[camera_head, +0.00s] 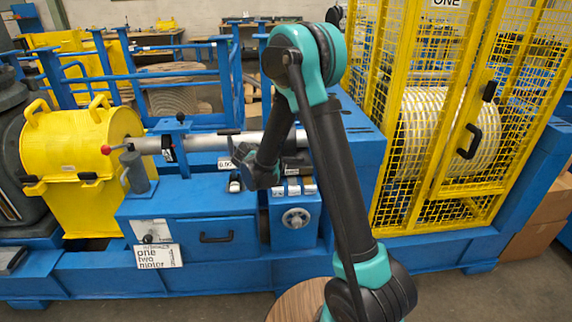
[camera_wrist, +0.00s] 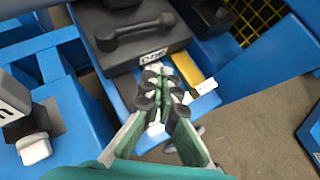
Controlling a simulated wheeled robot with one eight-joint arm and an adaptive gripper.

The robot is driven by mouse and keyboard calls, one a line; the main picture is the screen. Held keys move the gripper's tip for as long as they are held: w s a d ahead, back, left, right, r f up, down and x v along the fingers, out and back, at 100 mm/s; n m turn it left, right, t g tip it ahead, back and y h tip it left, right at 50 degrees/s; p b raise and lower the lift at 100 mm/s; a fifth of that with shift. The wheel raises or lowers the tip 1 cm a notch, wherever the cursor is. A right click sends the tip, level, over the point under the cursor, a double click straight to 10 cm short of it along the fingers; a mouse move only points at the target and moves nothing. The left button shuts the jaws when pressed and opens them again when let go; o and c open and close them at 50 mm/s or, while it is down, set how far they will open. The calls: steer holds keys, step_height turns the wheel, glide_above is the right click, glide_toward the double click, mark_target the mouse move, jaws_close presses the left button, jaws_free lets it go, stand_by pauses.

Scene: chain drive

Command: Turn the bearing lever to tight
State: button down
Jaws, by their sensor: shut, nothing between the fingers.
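A lever with a red ball knob (camera_head: 107,149) sticks out beside the yellow guard, near the left end of the grey shaft (camera_head: 210,142). In the head view my gripper is dark and hard to make out near the shaft's right part.
The yellow guard (camera_head: 85,140) stands at the left and a yellow mesh cage (camera_head: 420,180) at the right. A blue bench with a drawer (camera_head: 215,237) and a small knob panel (camera_head: 295,217) lies below. Blue rails (camera_head: 140,82) run behind the shaft.

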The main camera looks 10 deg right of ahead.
mark_target(297, 160)
steer(key=x, duration=0.8)
steer(key=shift+w+d+f, duration=0.1)
steer(key=shift+w+d+r, duration=0.2)
steer(key=shift+w+d, duration=0.15)
steer(key=shift+w, duration=0.1)
steer(key=shift+w+d+r, duration=0.2)
steer(key=shift+w+d, duration=0.15)
steer(key=shift+w, duration=0.1)
steer(key=shift+w+d+r, duration=0.1)
steer(key=shift+w+d, duration=0.3)
steer(key=shift+w, duration=0.1)
steer(key=shift+w+d+r, duration=0.2)
steer(key=shift+w+d, duration=0.2)
steer(key=shift+w, duration=0.4)
